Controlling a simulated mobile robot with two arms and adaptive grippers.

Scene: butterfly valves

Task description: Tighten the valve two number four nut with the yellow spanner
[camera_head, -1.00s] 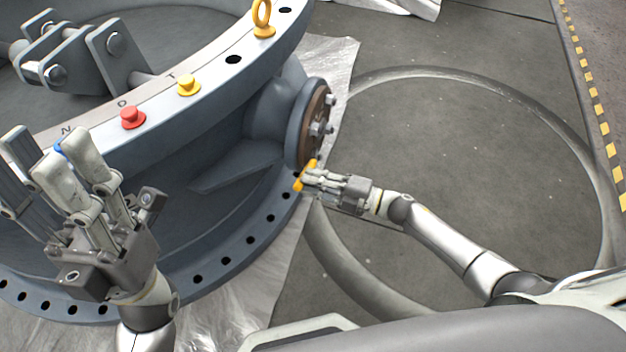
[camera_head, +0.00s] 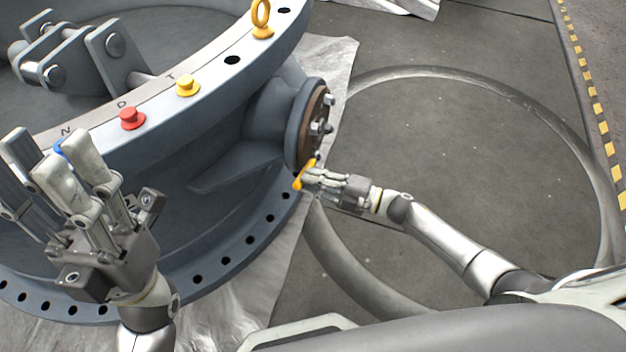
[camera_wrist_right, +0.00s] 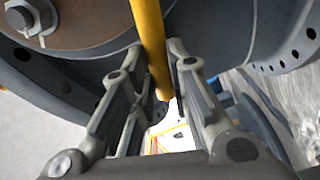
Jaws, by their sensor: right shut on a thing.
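The valve (camera_head: 240,62) is a large grey-blue ring on the left in the head view. Its side flange (camera_head: 294,135) carries a brown plate (camera_head: 313,112) with several bolted nuts. One nut (camera_wrist_right: 31,16) shows at the top left of the right wrist view. My right gripper (camera_head: 308,180) is shut on the yellow spanner (camera_head: 304,175), just below the flange. In the right wrist view the spanner's yellow shaft (camera_wrist_right: 150,45) runs up between the fingers; its upper end is out of view. My left gripper (camera_head: 55,160) is open and raised at the left. Nut numbers cannot be read.
A red plug (camera_head: 131,118), a yellow plug (camera_head: 187,86) and a yellow lifting eye (camera_head: 261,18) stand on the valve's rim. A silvery sheet (camera_head: 240,290) lies under the valve. The floor (camera_head: 460,140) to the right is clear, with a ring-shaped groove.

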